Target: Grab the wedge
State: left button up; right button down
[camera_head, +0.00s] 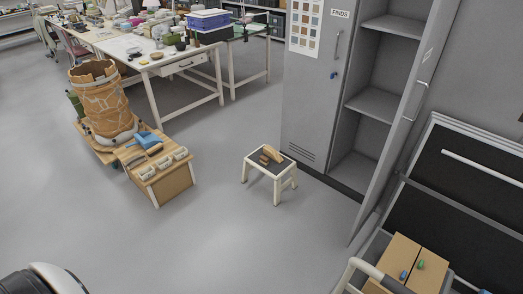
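A small tan wooden piece that looks like the wedge (273,153) rests on a low step stool (255,167) with a dark top and pale legs. One or more smaller brown pieces (264,160) lie against its left side. They are too small to make out exactly. Neither of my grippers shows in the head view. The stool stands well ahead of me on the open floor.
A grey cabinet (307,110) stands behind the stool, its door (400,130) open. A wooden bench (170,182) with tools and a large cracked pot (100,97) are left. A cart with boxes (402,262) is bottom right. Floor around the stool's front is clear.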

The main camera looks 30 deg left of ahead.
aim_at(270, 152)
jog(key=i+j, duration=0.15)
jog(key=j, duration=0.2)
jog(key=i+j, duration=0.15)
jog(key=j, duration=0.2)
jog(key=i+j, duration=0.1)
jog(key=j, duration=0.3)
jog(key=i+j, duration=0.15)
jog(key=j, duration=0.2)
jog(key=i+j, duration=0.15)
jog(key=j, duration=0.2)
jog(key=i+j, duration=0.15)
jog(key=j, duration=0.2)
jog(key=u, duration=0.05)
